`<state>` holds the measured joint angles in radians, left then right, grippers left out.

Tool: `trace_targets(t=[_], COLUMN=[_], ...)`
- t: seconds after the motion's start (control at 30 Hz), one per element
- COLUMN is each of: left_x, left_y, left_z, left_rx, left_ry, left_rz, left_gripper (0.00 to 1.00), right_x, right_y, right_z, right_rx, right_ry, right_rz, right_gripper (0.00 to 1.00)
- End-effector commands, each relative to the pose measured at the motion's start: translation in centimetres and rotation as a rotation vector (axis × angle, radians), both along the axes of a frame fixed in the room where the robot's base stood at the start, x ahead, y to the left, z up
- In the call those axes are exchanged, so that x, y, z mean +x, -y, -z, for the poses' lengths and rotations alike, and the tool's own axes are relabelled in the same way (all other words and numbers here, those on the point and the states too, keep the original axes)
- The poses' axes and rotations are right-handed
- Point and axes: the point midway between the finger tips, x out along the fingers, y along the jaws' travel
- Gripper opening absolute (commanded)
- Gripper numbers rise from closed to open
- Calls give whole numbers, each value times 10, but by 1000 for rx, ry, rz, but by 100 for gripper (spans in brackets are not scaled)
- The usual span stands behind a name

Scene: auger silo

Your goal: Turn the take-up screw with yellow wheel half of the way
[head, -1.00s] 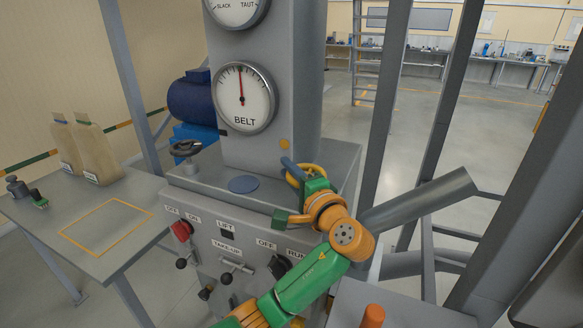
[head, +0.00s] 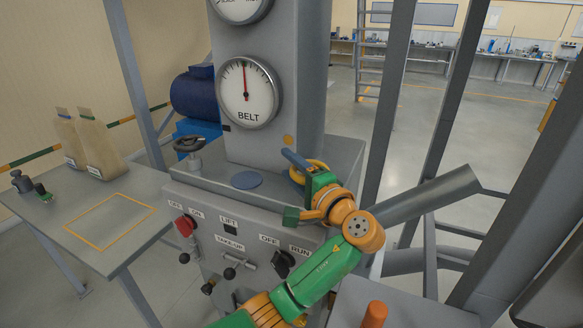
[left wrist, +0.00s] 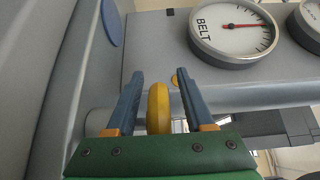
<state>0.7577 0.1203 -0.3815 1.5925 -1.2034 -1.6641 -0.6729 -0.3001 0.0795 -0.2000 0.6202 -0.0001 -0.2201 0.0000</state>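The yellow wheel (head: 318,164) of the take-up screw stands at the right side of the grey cabinet top, partly hidden by my left gripper (head: 296,164). In the left wrist view the wheel (left wrist: 158,108) shows edge-on, as a yellow rim between the two blue fingers of my left gripper (left wrist: 160,78). The fingers are open, one on each side of the rim, with a gap visible on both sides. The belt dial (head: 247,93) has a red needle pointing nearly straight up; it also shows in the left wrist view (left wrist: 230,30). My right gripper is not in view.
A dark handwheel (head: 188,146) stands at the cabinet's left. A grey slanted pipe (head: 430,198) lies just right of my wrist. A side table (head: 140,240) holds paper bags (head: 98,145).

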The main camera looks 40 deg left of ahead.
Motion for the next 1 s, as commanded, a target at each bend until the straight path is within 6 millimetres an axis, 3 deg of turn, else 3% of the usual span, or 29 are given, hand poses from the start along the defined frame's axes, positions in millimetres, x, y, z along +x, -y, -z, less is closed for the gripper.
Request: trace_targets(t=[0.23,0.5,0.6,1.0], left_x=[-1,-21,-25,-25], left_y=[6,56,64,68], left_z=[3,4,2,0], left_rx=[-1,-3,-1,-3], left_ry=[1,1,1,2], left_rz=[3,3,0,12], left_gripper=[52,52,52,52], right_x=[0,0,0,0], right_y=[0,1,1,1], right_z=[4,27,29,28], right_rx=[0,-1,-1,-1], right_ry=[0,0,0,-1], right_rz=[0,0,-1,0], right_gripper=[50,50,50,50])
